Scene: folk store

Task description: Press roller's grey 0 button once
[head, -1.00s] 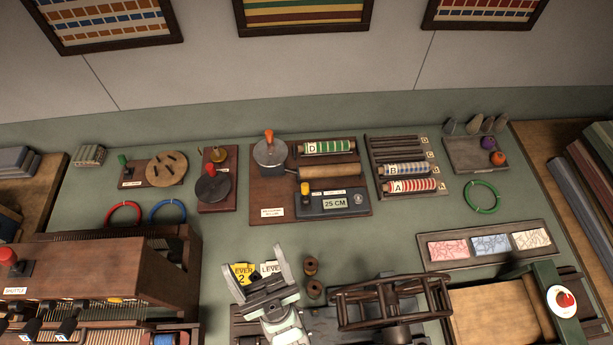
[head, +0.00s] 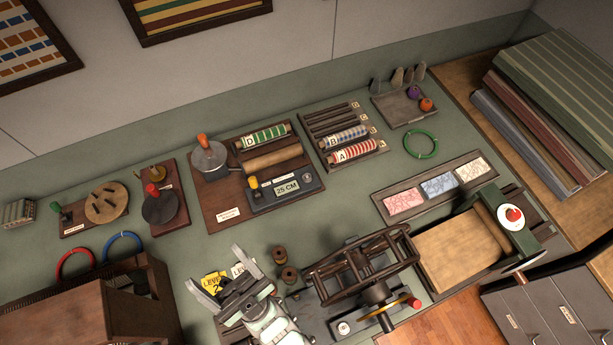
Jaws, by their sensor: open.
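The roller unit is a brown wooden board (head: 222,215) with a tan roller (head: 272,158) and an orange-knobbed crank (head: 205,150). At its front is a dark grey box with a display (head: 287,188) reading 25 CM and a yellow-knobbed lever (head: 253,183). A small round grey button (head: 307,177) sits right of the display; its marking is too small to read. My gripper (head: 213,266) is open and empty at the bottom of the view, its two fingers spread. It is nearer the front than the roller board and apart from it.
Two wooden spools (head: 284,264) stand right of my gripper, beside a dark reel frame (head: 365,262). A yellow label (head: 213,283) lies by the fingers. A rack of striped rolls (head: 345,140) is right of the roller board. Green bench between is mostly clear.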

